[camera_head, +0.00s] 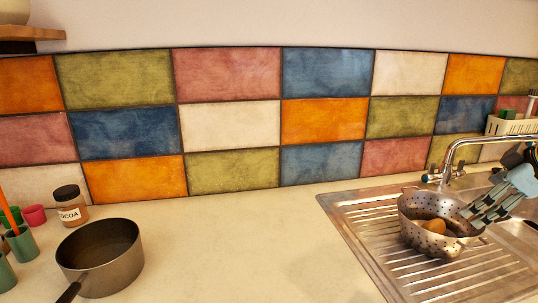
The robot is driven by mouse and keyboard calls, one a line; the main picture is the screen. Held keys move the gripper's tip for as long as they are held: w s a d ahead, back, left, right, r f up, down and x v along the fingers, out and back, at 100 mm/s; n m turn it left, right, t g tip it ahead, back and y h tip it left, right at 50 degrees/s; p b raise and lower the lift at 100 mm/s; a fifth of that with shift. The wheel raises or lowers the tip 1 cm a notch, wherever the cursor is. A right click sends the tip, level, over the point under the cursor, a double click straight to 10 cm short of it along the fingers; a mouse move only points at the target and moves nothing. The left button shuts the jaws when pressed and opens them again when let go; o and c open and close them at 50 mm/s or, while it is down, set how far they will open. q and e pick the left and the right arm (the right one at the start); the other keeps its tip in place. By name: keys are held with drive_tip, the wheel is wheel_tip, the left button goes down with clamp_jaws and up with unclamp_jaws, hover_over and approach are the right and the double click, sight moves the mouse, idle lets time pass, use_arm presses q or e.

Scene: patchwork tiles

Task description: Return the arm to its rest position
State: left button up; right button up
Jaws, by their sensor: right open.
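My right gripper (472,217) is at the right of the head view, over the right rim of a metal colander (415,222). Its grey-blue fingers point down and left and are open. A brown roundish item (434,226) lies in the colander, left of the fingertips and apart from them as far as I can see. The colander stands on the steel draining board (362,220). My left gripper is not in view.
A dark saucepan (122,270), a cocoa jar (72,208) and green cups (22,245) stand at the left. The tap (452,155) and a cream rack (512,126) are close behind my right gripper. The middle counter (250,245) is clear.

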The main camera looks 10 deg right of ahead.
drive_tip(key=s+a+f, duration=0.3)
drive_tip(key=s+a, duration=0.1)
drive_tip(key=s+a+f+m+g, duration=0.1)
drive_tip(key=s+a+f, duration=0.2)
drive_tip(key=s+a, duration=0.1)
drive_tip(key=s+a+f+g, duration=0.1)
drive_tip(key=s+a+f, duration=0.3)
drive_tip(key=a, duration=0.2)
drive_tip(key=shift+s+f, duration=0.1)
drive_tip(key=shift+s, duration=0.2)
drive_tip(key=s+a+m+g, duration=0.2)
drive_tip(key=s+a+m, duration=0.4)
drive_tip(key=s, duration=0.7)
wheel_tip(320, 180, down, 33)
drive_tip(key=s+d+g+b, duration=0.1)
drive_tip(key=s+d+b, duration=0.1)
drive_tip(key=b, duration=0.5)
drive_tip(key=s+d+f+g+b, duration=0.1)
drive_tip(key=s+f+b, duration=0.5)
drive_tip(key=s+f, duration=1.3)
wheel_tip(320, 180, down, 4)
drive_tip(key=shift+r+n, duration=0.1)
drive_tip(key=shift+n, duration=0.2)
